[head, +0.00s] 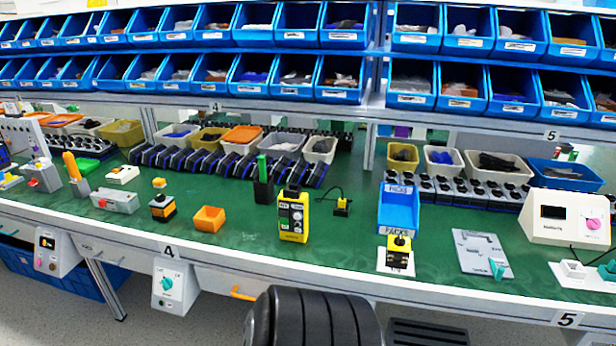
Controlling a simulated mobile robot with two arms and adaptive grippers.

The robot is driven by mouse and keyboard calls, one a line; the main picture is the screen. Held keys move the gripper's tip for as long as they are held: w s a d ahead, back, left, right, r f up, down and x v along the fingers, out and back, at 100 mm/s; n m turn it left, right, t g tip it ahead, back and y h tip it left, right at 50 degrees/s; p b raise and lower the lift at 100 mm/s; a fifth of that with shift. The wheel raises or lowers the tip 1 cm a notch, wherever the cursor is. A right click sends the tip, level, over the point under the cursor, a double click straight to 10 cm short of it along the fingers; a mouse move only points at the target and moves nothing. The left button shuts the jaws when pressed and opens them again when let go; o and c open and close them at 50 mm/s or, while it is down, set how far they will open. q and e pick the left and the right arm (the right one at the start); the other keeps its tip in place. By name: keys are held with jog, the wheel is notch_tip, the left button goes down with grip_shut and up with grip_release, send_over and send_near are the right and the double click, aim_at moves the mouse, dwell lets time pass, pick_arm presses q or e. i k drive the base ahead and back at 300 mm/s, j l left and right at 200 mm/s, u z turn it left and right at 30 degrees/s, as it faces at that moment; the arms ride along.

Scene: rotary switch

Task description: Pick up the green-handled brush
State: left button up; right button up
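A bright green upright handle (262,168), which looks like that of the green-handled brush, stands out of a dark holder (263,191) on the green bench top. The lower part of the brush is hidden inside the holder, so its bristles do not show. It stands behind and to the left of a yellow and black meter. Neither of my grippers shows in the head view.
The yellow meter (292,217) stands close in front of the holder. Dark sloped trays (215,164) line up behind. Blue bins fill the shelves above. Bare green bench lies left of the holder.

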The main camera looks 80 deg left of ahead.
aim_at(261, 159)
jog(key=u, duration=3.05)
jog(key=i+j, duration=0.2)
